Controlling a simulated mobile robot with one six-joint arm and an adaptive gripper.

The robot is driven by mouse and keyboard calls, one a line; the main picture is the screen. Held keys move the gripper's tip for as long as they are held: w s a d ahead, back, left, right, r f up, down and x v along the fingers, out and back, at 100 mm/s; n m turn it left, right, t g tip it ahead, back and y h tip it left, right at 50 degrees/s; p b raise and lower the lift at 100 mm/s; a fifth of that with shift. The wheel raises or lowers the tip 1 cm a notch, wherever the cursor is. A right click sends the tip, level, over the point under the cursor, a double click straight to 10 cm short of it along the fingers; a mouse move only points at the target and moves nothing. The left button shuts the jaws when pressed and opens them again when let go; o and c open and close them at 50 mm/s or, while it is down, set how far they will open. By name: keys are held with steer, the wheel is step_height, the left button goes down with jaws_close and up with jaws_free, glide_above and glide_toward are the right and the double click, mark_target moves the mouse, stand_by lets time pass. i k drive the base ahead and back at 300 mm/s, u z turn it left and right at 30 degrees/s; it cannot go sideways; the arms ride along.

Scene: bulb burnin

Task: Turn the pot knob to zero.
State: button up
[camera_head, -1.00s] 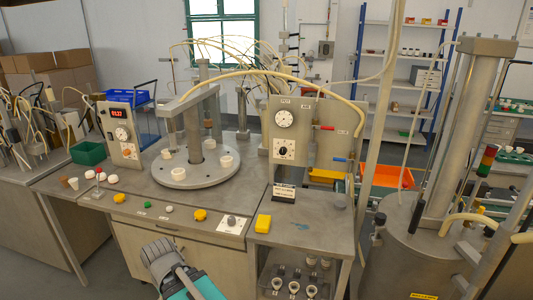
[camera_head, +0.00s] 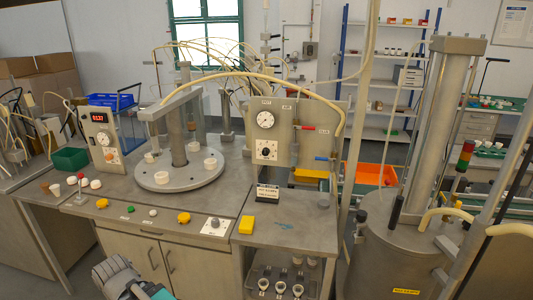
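No knob carries a label I can read as the pot, so I cannot tell for sure which one it is. A small grey knob on a white plate (camera_head: 215,225) sits at the front edge of the bench. A black knob (camera_head: 266,152) with a white scale is on the upright grey panel, below a round gauge (camera_head: 265,120). Another round dial (camera_head: 103,140) is on the box with the red display. Their pointer settings are too small to read. The grey end of my arm, seemingly my gripper (camera_head: 112,275), is low in front of the bench, apart from every knob. Its fingers are not clear.
Yellow, green and white buttons line the bench edge. A round turntable (camera_head: 180,178) with white cups stands behind. A large metal vessel (camera_head: 400,255) is at the right.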

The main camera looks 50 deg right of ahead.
mark_target(265, 151)
steer(key=z, duration=0.1)
steer(key=k, duration=1)
steer(key=z, duration=0.4)
steer(key=i, duration=1)
